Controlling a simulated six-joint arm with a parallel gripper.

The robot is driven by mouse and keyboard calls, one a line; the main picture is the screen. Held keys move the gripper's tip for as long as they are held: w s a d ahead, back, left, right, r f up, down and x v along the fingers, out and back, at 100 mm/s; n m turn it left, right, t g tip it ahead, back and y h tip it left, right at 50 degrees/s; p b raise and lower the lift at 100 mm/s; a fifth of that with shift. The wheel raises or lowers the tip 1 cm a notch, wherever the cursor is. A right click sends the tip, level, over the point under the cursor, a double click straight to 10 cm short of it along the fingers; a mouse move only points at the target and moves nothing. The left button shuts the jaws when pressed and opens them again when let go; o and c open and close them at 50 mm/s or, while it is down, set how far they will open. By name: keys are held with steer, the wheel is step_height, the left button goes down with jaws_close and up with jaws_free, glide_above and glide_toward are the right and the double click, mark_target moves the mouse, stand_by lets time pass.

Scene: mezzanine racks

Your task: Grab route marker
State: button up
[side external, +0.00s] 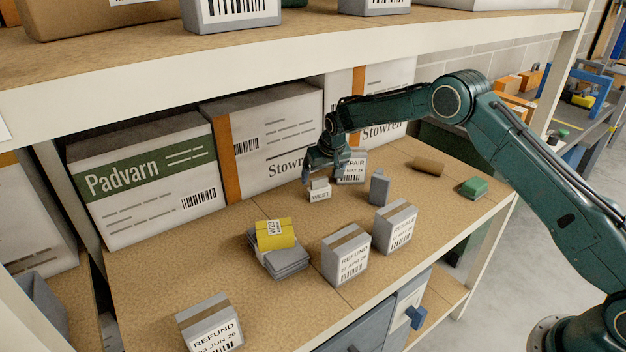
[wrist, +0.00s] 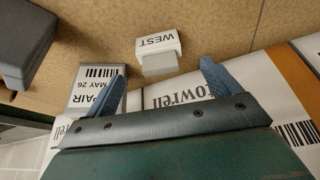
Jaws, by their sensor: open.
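The route marker (side external: 319,193) is a small white block lettered WEST with a grey block at its back. It stands on the shelf board below my gripper (side external: 319,168). In the wrist view the marker (wrist: 158,44) is upside down, ahead of and between the spread fingertips of my gripper (wrist: 162,78). The jaws are open and nothing is held. I see a gap between the fingertips and the marker in the wrist view. In the side view the fingers partly overlap the marker's top, so the exact height is hard to tell.
A REPAIR box (side external: 351,167) stands close beside the marker, and a grey block (side external: 379,187) stands to its right. Large cartons (side external: 265,140) line the back. An upper shelf (side external: 290,50) overhangs the back.

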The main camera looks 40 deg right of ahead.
mark_target(320, 183)
steer(key=shift+w+d+f, duration=0.1)
steer(key=shift+w+f, duration=0.1)
steer(key=shift+f, duration=0.3)
steer(key=shift+x, duration=3.1)
steer(key=c, duration=1.1)
steer(key=shift+o, duration=0.2)
steer(key=shift+r, duration=0.1)
step_height(320, 183, up, 20)
